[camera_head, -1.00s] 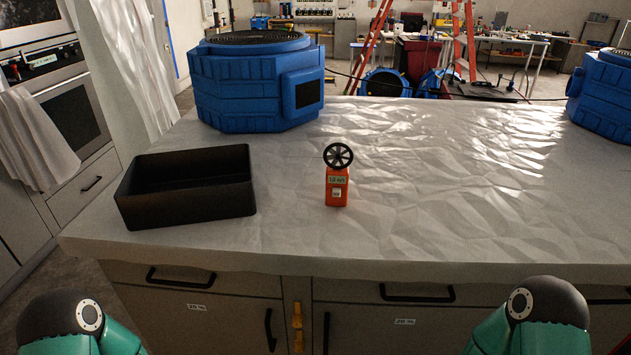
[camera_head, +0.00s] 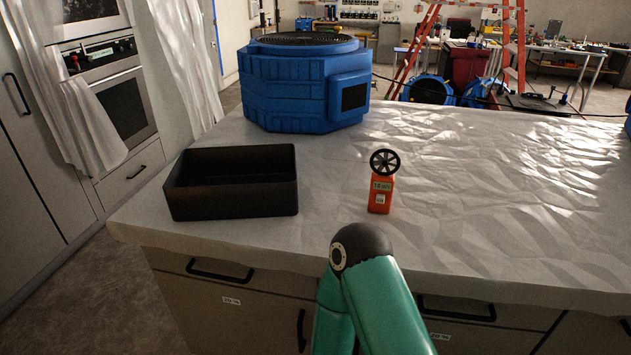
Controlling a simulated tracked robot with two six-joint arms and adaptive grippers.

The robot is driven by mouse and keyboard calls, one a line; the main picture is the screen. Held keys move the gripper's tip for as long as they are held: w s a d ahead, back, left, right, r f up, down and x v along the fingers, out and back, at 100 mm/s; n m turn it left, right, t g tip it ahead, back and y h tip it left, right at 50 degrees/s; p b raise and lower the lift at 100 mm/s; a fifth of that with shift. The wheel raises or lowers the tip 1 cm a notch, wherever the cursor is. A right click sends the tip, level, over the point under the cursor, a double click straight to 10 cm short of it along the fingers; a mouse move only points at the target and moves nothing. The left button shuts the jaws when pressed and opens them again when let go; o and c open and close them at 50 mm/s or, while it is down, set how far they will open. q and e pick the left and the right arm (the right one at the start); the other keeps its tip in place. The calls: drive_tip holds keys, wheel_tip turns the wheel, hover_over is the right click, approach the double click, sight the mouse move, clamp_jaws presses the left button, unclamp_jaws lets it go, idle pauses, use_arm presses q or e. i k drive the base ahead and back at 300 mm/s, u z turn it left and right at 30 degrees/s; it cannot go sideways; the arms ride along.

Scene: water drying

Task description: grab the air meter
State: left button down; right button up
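The air meter (camera_head: 380,196) stands upright on the covered counter, right of the middle of the head view. It has an orange body, a small green display and a round black fan wheel on top. Nothing is touching it. A green link of one of my arms with a dark rounded joint shows in front of the counter, below the meter in the picture. Neither of my grippers is in view, so I cannot see their fingers.
A black open box (camera_head: 235,201) sits left of the meter. A large blue dryer (camera_head: 295,88) stands behind it. The white-covered counter (camera_head: 500,210) is clear to the right of the meter. Cabinets with drawers (camera_head: 228,290) are below the counter's front edge.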

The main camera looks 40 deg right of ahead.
sight(381, 183)
drive_tip(key=u, duration=0.2)
drive_tip(key=k, duration=0.9)
drive_tip(key=z, duration=0.65)
drive_tip(key=i, duration=0.5)
drive_tip(key=z, duration=0.1)
